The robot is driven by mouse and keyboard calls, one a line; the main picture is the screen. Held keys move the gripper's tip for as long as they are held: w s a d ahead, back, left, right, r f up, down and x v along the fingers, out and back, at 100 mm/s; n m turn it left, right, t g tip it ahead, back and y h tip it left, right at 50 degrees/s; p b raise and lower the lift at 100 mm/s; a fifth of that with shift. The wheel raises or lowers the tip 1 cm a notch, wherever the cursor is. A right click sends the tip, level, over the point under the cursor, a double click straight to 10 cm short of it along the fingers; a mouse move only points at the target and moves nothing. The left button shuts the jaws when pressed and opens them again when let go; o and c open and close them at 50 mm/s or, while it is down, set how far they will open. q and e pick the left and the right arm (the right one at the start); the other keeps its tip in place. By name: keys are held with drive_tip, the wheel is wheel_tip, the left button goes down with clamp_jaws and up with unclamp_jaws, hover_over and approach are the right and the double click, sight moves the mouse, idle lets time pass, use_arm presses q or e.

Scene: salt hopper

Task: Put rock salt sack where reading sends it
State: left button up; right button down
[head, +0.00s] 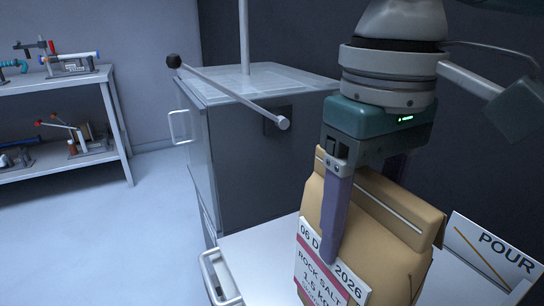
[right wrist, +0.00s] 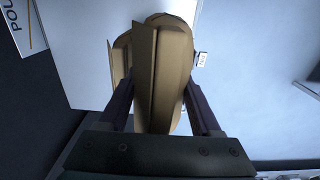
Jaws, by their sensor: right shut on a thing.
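The rock salt sack (head: 402,229) is a tan paper bag with a white and red label that reads "06 D… 2026", "ROCK SALT" and "1.5 kg"; part of the date is hidden by a finger. My right gripper (head: 345,225) is shut on the sack, its purple fingers on either side of it. In the right wrist view the sack (right wrist: 163,75) stands between the fingers. The sack is upright and slightly tilted, over or on a white surface (head: 262,252); I cannot tell if it touches. A sign reading "POUR" (head: 495,255) stands at the right. My left gripper is not in view.
A grey cabinet (head: 255,150) with a pale top, a lever (head: 235,98) and a post stands behind the sack. A drawer-like handle (head: 215,280) sticks out at the white surface's left. Shelves with tools (head: 58,78) stand far left, with clear floor between.

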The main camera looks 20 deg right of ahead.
sight(369, 171)
drive_tip(key=shift+w+f, duration=0.1)
drive_tip(key=shift+f, duration=1.35)
wheel_tip(369, 171, down, 4)
drive_tip(key=shift+r+b, duration=0.1)
drive_tip(key=shift+b, duration=0.7)
drive_tip(key=shift+f, duration=0.25)
drive_tip(key=shift+c, duration=1.8)
unclamp_jaws()
drive_tip(key=shift+f, duration=0.1)
wheel_tip(369, 171, up, 12)
drive_tip(key=p, duration=0.3)
